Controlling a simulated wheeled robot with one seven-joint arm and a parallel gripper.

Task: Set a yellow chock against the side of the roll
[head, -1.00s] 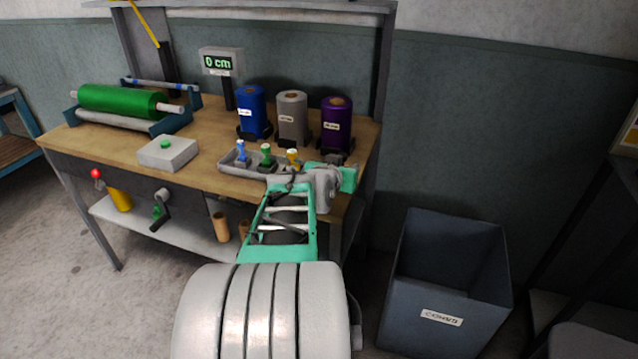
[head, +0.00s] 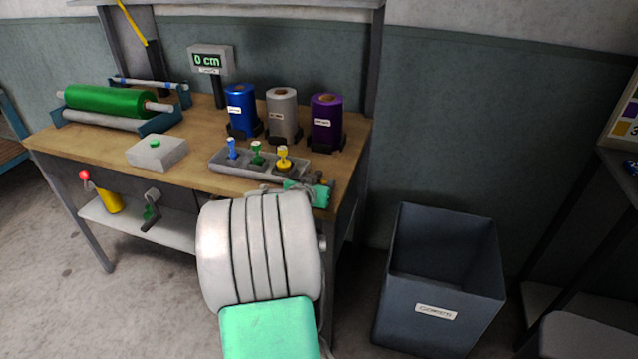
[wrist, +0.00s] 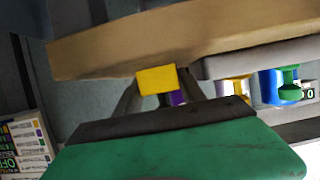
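My gripper (head: 321,182) is at the bench's front right corner in the head view, partly hidden by my arm. In the wrist view, its two fingers (wrist: 158,92) close on a small yellow block, the yellow chock (wrist: 156,79), beside the bench edge. A green roll (head: 108,101) lies in a cradle at the bench's left. Blue (head: 241,112), grey (head: 283,116) and purple (head: 326,123) rolls stand upright at the back right, with dark pieces at their bases. The gripper is apart from all of these rolls.
A grey tray (head: 222,165) with blue, green and yellow-handled tools sits left of my gripper. A white box with a green button (head: 157,151) and a "0 cm" display (head: 208,61) are further left. A grey bin (head: 436,290) stands on the floor at right.

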